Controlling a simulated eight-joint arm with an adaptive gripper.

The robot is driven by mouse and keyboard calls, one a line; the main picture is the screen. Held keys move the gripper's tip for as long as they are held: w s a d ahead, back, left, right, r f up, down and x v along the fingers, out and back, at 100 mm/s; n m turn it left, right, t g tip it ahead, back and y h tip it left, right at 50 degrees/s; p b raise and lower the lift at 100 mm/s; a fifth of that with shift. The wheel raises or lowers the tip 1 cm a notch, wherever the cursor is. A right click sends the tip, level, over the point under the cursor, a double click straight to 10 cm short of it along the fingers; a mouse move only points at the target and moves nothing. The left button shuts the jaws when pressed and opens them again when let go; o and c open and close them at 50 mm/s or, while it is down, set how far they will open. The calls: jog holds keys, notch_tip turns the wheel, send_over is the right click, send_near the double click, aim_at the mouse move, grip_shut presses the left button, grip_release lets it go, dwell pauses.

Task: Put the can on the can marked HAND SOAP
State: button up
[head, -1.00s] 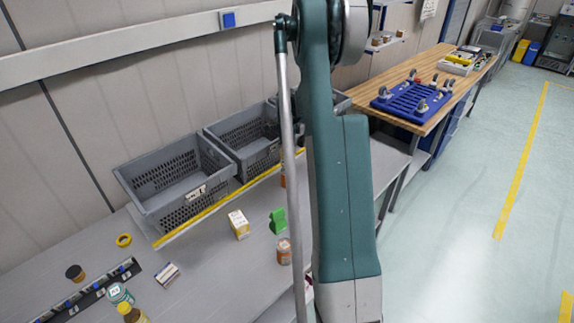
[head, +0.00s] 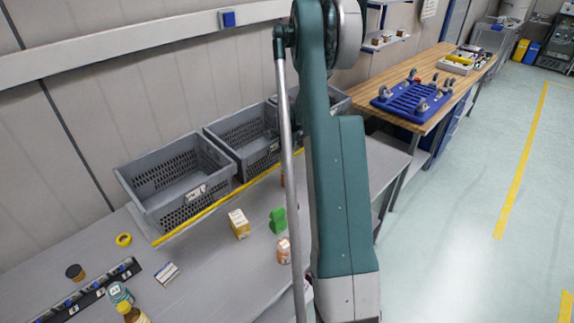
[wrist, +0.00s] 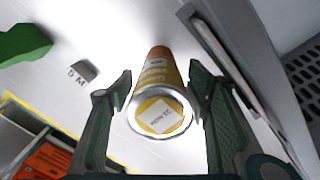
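In the wrist view, a can (wrist: 155,72) with an orange-yellow side has its round metal-rimmed end toward the camera. A white label on that end has small print I cannot read surely. My gripper (wrist: 162,80) has its two dark green fingers apart, one on each side of this can, with narrow gaps visible. In the head view my arm hides the gripper. An orange jar or can (head: 284,251) stands on the grey table, and part of another orange item (head: 283,178) shows beside my arm. I cannot read HAND SOAP on anything.
Grey totes (head: 172,167) line the wall behind a yellow-edged strip. A yellow-white box (head: 239,224), green block (head: 278,220), small white box (head: 166,272), dark-lidded jar (head: 75,272), white-green container (head: 120,293) and yellow tape roll (head: 123,239) are on the table.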

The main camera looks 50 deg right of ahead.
jog(key=shift+r, duration=0.2)
dwell(0.3)
jog(key=shift+r, duration=6)
jog(key=shift+a+r, duration=0.25)
jog(key=shift+a, duration=0.15)
jog(key=s+a+r+n+t, duration=0.15)
jog(key=a+r+n, duration=0.35)
jog(key=a, duration=0.5)
jog(key=s+a+r+n+t+h, duration=0.1)
jog(key=s+a+r+n, duration=0.4)
jog(key=a, duration=0.6)
jog(key=s+a+r+n+t, duration=0.1)
jog(key=a+r+n, duration=0.2)
jog(key=a+r, duration=0.55)
jog(key=s+a+f+n+t, duration=0.1)
jog(key=s+a+n+t, duration=0.1)
jog(key=s+a+n, duration=0.5)
jog(key=s+a+f+n+t+y, duration=0.1)
jog(key=s+a+f+n, duration=0.1)
jog(key=s+a+n, duration=0.5)
jog(key=s+a, duration=0.5)
jog(key=a, duration=0.4)
jog(key=shift+s+a+t, duration=0.35)
